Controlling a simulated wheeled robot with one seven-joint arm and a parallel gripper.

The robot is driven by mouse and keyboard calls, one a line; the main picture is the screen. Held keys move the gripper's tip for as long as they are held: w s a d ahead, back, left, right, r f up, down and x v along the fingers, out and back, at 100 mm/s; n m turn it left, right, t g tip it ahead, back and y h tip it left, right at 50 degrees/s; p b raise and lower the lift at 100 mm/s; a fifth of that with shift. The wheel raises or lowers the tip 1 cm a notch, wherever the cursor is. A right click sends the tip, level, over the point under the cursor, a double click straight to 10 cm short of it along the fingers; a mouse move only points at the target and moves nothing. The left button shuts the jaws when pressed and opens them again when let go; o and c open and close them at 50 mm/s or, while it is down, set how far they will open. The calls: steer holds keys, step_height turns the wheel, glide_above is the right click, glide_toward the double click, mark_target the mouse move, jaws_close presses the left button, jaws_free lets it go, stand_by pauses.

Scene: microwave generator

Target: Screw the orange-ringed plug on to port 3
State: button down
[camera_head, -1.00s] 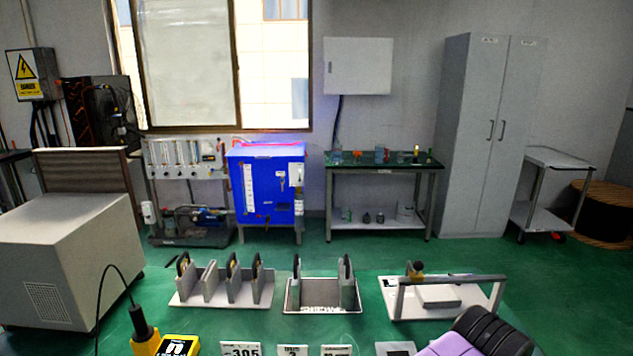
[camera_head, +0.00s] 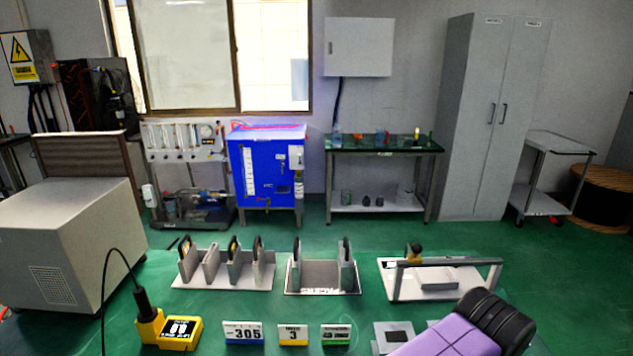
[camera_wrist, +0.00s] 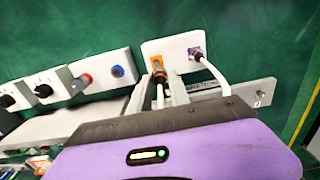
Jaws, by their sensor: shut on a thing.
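In the wrist view my gripper (camera_wrist: 159,80) has its two grey fingers on either side of the orange-ringed plug (camera_wrist: 158,74), which trails a white cable. The plug's front is at an orange fitting (camera_wrist: 157,61) on a white plate (camera_wrist: 176,43). I cannot tell whether it is seated or just touching. A purple-ringed connector (camera_wrist: 195,52) with its own white cable is on the same plate, to the right. No port number is readable there, so I cannot tell which is port 3. In the head view my gripper's fingers are not visible.
In the wrist view, a blue port (camera_wrist: 117,71) and a red-tipped part (camera_wrist: 83,80) are at the left, near black knobs (camera_wrist: 43,90). In the head view, slotted racks (camera_head: 222,283), a bridge-like frame (camera_head: 448,264) and number cards (camera_head: 293,335) stand in front.

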steer(key=shift+s+d+f, duration=0.15)
steer(key=shift+s+d, duration=1.3)
steer(key=shift+d, duration=0.15)
steer(key=shift+s+d+f+p, duration=0.2)
steer(key=shift+s+d+p, duration=0.3)
steer(key=shift+s+d, duration=1.3)
steer(key=shift+w, duration=0.1)
steer(key=shift+s+d+f, duration=0.15)
steer(key=shift+s+d, duration=0.7)
steer(key=shift+d, duration=0.1)
steer(key=shift+s+d+f, duration=0.1)
steer(key=shift+s+d, duration=0.75)
steer(key=shift+d, duration=0.1)
steer(key=shift+s+d+f+p, duration=0.2)
steer(key=shift+s+d+p, duration=0.15)
steer(key=shift+s+d, duration=1.4)
steer(key=shift+d, duration=0.1)
